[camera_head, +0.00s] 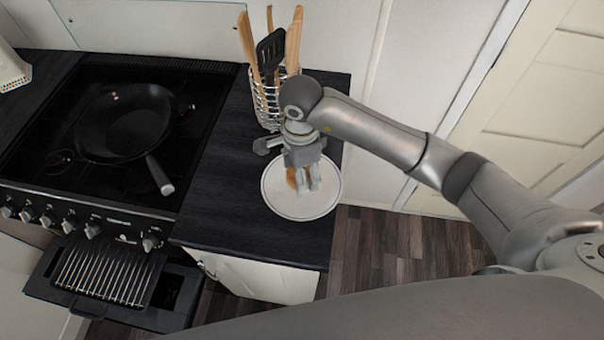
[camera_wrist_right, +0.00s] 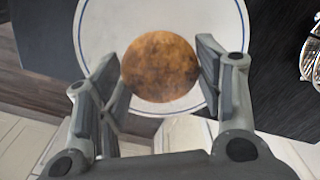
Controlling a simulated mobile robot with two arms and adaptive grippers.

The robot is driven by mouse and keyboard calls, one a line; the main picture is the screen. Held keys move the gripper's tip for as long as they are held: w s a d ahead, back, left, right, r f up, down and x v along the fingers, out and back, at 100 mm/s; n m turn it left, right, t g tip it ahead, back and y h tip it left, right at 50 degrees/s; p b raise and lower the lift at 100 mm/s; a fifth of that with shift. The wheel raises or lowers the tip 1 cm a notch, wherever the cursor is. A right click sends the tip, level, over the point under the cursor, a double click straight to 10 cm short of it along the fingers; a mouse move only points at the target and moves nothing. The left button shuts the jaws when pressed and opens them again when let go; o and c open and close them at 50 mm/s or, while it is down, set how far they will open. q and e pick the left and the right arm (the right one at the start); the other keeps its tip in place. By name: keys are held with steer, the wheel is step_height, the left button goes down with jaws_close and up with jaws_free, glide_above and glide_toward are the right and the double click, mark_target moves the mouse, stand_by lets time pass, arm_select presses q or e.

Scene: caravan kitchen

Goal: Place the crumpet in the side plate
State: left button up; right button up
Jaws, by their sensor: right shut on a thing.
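The crumpet (camera_wrist_right: 160,67) is a round brown disc between the fingers of my right gripper (camera_wrist_right: 160,80) in the right wrist view. My right gripper also shows in the head view (camera_head: 304,186), pointing down over the side plate, shut on the crumpet. The crumpet shows there only as a small brown patch (camera_head: 291,178) behind the fingers. The side plate (camera_head: 280,205) is white with a thin blue rim line and lies on the dark counter; its rim shows in the wrist view (camera_wrist_right: 92,30). I cannot tell whether the crumpet touches the plate. My left gripper is not in view.
A wire utensil holder (camera_head: 265,105) with wooden tools and a black spatula stands just behind the plate. A frying pan (camera_head: 125,122) sits on the hob to the left. The counter (camera_head: 215,205) is clear left of the plate; its right edge is close to the plate.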

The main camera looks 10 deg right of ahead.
step_height(320, 180, down, 3)
steer(key=shift+d+f+p, duration=0.1)
steer(key=shift+d+p, duration=0.05)
steer(key=shift+p, duration=0.85)
steer(key=shift+f, duration=0.1)
steer(key=shift+w+f, duration=0.1)
steer(key=o, duration=0.5)
steer(key=shift+f+b, duration=0.1)
steer(key=shift+b, duration=0.2)
steer(key=o, duration=0.5)
